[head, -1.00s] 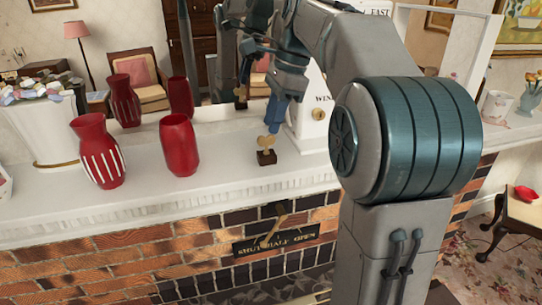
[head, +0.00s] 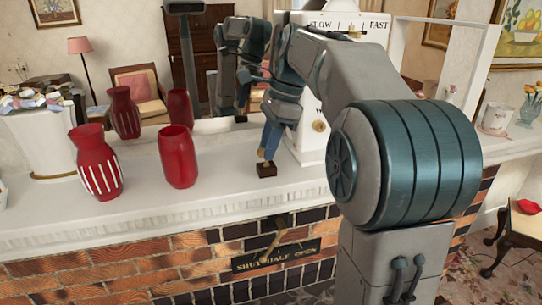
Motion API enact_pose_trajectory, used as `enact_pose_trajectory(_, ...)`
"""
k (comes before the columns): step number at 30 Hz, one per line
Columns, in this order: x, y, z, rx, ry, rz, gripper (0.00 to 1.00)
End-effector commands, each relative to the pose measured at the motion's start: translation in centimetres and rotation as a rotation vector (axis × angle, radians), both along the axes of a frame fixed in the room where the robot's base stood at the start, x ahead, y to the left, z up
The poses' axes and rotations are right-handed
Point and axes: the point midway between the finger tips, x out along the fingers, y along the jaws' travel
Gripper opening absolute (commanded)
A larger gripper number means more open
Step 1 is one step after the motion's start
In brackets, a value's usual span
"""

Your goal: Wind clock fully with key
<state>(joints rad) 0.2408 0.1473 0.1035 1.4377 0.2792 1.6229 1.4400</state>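The white clock (head: 309,103) stands on the mantel, partly hidden behind my arm. Its top reads SLOW and FAST, and a brass winding hole (head: 319,126) shows on its front. The gold key (head: 261,154) stands upright in a small dark block (head: 267,170) on the mantel, left of the clock. My gripper (head: 269,148) points down with its blue fingers at the key and covers most of it. I cannot tell whether the fingers are open around the key or shut on it.
Two red vases (head: 96,163) (head: 178,156) and a white planter (head: 42,140) stand on the left of the white mantel (head: 215,195). A mirror behind reflects the vases and my arm. A SHUT/HALF/OPEN damper plate (head: 277,255) is on the bricks below. The mantel between vase and key is clear.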

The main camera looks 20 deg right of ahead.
Motion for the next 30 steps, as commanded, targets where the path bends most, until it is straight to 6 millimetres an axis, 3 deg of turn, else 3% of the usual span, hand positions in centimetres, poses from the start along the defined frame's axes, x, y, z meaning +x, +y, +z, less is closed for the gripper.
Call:
enact_pose_trajectory(26,0.17,-0.01,0.00,0.000,0.000,0.000,0.26)
enact_pose_trajectory(28,0.17,0.00,0.00,0.000,0.000,0.000,0.06)
enact_pose_trajectory(29,0.17,0.00,0.00,0.000,0.000,0.000,0.00)
enact_pose_trajectory(30,0.17,0.00,0.00,0.000,0.000,0.000,0.00)
